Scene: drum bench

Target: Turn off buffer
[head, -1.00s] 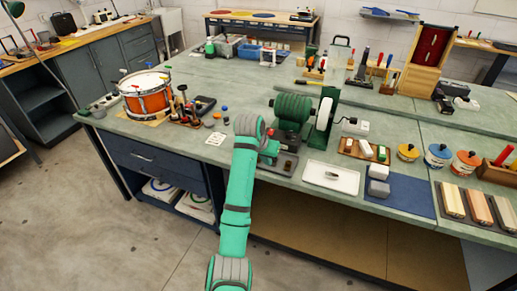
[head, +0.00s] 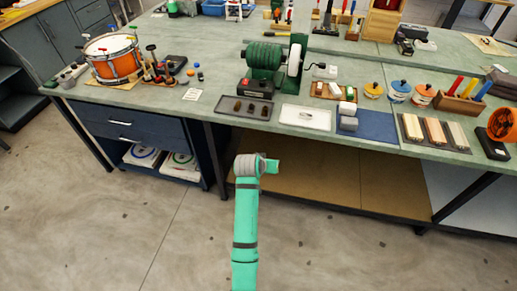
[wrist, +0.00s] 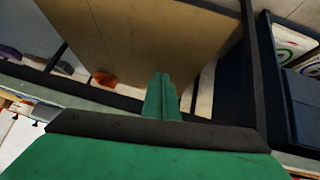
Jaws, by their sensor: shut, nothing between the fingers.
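The buffer (head: 268,58) is a green machine with a dark green ribbed drum and a white wheel (head: 294,56) on its right side, standing on the bench top. A dark box with a red part (head: 257,87) sits at its front base; whether it is the switch, and its state, is too small to tell. My gripper (head: 273,166) is in front of the bench and below its top, apart from the buffer. In the wrist view my green gripper fingers (wrist: 161,95) are together and hold nothing. The buffer is not visible in the wrist view.
A blue mat (head: 375,125) with grey blocks is to the right. An orange drum (head: 113,60) stands left. A brown shelf (head: 330,190) is under the bench; the floor in front is clear.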

